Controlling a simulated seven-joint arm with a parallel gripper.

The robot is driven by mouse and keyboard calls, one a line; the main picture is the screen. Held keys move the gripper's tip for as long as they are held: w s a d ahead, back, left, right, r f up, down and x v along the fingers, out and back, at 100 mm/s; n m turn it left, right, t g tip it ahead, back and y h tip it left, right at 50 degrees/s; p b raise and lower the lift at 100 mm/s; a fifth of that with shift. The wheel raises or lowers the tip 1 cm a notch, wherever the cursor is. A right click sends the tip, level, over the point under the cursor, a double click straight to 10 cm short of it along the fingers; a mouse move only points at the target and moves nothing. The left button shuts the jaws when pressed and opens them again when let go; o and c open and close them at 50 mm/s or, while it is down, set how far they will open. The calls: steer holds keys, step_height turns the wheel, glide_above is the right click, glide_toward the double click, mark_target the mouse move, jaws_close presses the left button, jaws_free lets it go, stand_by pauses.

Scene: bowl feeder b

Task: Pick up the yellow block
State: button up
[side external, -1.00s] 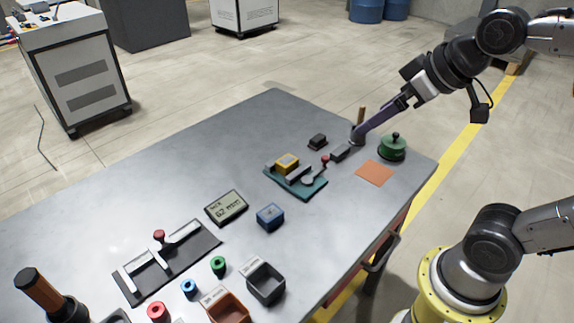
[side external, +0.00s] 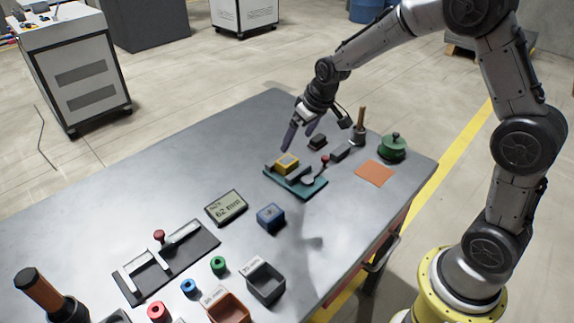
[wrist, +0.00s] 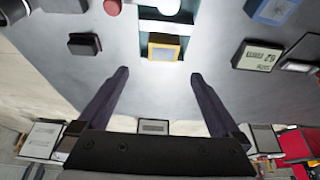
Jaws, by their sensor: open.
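The yellow block (side external: 287,163) sits at the far-left end of a teal fixture (side external: 312,190) on the grey table. Its top has a paler grey square. In the wrist view the yellow block (wrist: 164,47) is beyond the fingertips, near the top centre, with the teal fixture (wrist: 166,25) around it. My gripper (side external: 298,139) is open and empty, above and just behind the block in the side view. Both dark purple fingers show in the wrist view, spread wide (wrist: 159,74), and neither appears to touch the block.
A black block (side external: 318,142) lies behind the fixture. A red-knobbed piece (side external: 325,160), an upright wooden handle (side external: 361,119) and a green lidded pot (side external: 393,148) stand to its right. A display (side external: 227,208) and a blue block (side external: 270,216) are nearer. The table's left part is clear.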

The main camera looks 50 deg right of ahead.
mark_target(287, 160)
steer(key=x, duration=0.5)
steer(key=shift+w+f, duration=0.1)
steer(key=shift+f, duration=0.1)
steer(key=shift+a+x, duration=0.15)
steer(key=shift+x, duration=1.1)
steer(key=shift+a+x, duration=0.15)
steer(key=shift+x, duration=1.1)
jaws_close()
